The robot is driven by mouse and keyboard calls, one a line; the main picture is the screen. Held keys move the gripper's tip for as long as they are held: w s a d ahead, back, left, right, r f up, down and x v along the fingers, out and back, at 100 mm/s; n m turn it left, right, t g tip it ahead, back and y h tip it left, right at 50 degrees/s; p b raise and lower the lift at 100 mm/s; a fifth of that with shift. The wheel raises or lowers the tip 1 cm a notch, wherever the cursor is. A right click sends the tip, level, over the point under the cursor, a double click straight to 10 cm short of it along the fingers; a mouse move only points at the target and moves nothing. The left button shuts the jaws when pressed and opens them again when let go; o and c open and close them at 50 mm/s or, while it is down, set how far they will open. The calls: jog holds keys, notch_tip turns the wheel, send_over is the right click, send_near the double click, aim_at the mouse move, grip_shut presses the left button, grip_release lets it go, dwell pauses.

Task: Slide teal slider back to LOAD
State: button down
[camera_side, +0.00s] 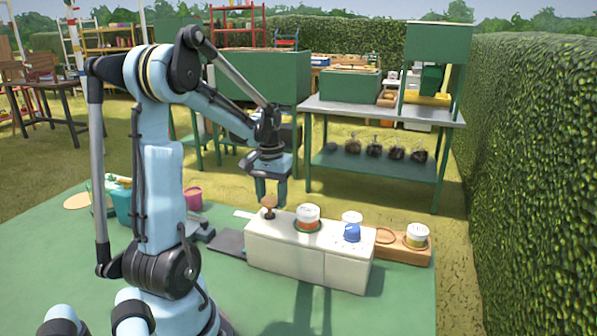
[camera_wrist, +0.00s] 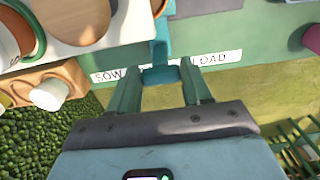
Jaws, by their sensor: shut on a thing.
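The teal slider (camera_wrist: 160,76) shows in the wrist view between my fingertips. My gripper (camera_wrist: 160,70) is shut on it. The slider stands at a white label strip (camera_wrist: 217,59) between the words SOW and LOAD, and it covers the middle of the strip. In the side view my gripper (camera_side: 270,197) points down at the far left end of the white box (camera_side: 300,256), behind a brown round knob (camera_side: 268,201). The slider cannot be made out there.
A white pot with an orange band (camera_side: 308,217) and a blue knob (camera_side: 351,232) are on the box. A wooden rack (camera_side: 400,251) with a jar (camera_side: 417,235) stands to its right. A dark slab (camera_side: 226,242) lies left. The green tabletop is clear in front.

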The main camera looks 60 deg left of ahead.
jog(key=s+a, duration=0.6)
jog(key=shift+s+a, duration=0.2)
jog(key=shift+a, duration=0.05)
jog(key=shift+c, duration=2.4)
grip_release()
jog(key=shift+d, duration=0.1)
notch_tip(320, 180, up, 12)
